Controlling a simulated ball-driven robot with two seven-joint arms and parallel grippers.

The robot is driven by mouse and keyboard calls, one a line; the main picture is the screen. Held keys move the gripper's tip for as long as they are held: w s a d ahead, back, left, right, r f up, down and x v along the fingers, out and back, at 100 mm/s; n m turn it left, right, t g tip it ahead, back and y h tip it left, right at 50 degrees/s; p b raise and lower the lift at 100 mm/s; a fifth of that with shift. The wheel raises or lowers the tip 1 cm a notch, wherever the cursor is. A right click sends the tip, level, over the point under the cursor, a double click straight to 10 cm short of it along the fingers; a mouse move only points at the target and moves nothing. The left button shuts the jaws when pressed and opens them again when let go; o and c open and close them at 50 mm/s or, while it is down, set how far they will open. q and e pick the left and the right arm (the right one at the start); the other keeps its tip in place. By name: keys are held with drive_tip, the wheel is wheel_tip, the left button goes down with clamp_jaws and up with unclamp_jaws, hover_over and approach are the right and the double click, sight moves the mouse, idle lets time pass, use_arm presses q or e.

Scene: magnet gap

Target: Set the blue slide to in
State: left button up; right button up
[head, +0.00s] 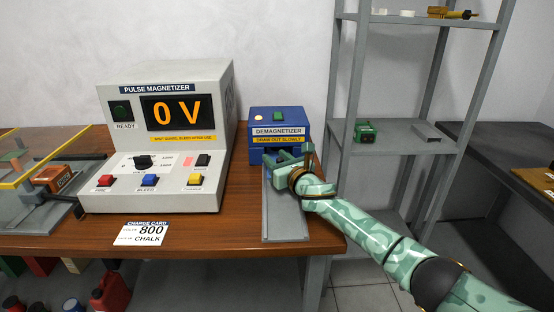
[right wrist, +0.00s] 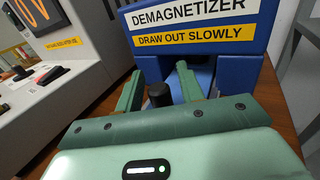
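The blue demagnetizer box (head: 279,123) stands on the table right of the pulse magnetizer. It has an arch-like opening at its lower front, and a grey track (head: 285,222) runs out from it toward the table's front edge. My right gripper (head: 291,156) is at the opening, over the far end of the track. In the right wrist view its two green fingers (right wrist: 160,88) are apart, with an upright black knob (right wrist: 159,95) between them. I cannot tell whether either finger touches the knob. The slide's body is mostly hidden by the gripper. My left gripper is out of view.
The pulse magnetizer (head: 222,110) reads 0 V and stands close left of the demagnetizer. A charge card (head: 141,234) reading 800 and CHALK lies in front of it. A grey shelf rack (head: 395,139) stands right of the table, beside my right arm.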

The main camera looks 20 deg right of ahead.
drive_tip(key=shift+s, duration=0.15)
drive_tip(key=s+p, duration=0.1)
drive_tip(key=s, duration=0.1)
drive_tip(key=s+d+p, duration=0.1)
drive_tip(key=s+p, duration=0.1)
drive_tip(key=s+r+p, duration=0.1)
drive_tip(key=s, duration=0.2)
drive_tip(key=shift+d, duration=0.25)
drive_tip(key=s+p, duration=0.1)
drive_tip(key=s, duration=0.1)
drive_tip(key=s+d+p, duration=0.1)
drive_tip(key=s, duration=0.5)
drive_tip(key=shift+s+d+f+p, duration=0.1)
drive_tip(key=shift+d+f+p, duration=0.15)
drive_tip(key=shift+f+p, duration=0.15)
drive_tip(key=shift+s+f, duration=0.1)
drive_tip(key=shift+s, duration=0.2)
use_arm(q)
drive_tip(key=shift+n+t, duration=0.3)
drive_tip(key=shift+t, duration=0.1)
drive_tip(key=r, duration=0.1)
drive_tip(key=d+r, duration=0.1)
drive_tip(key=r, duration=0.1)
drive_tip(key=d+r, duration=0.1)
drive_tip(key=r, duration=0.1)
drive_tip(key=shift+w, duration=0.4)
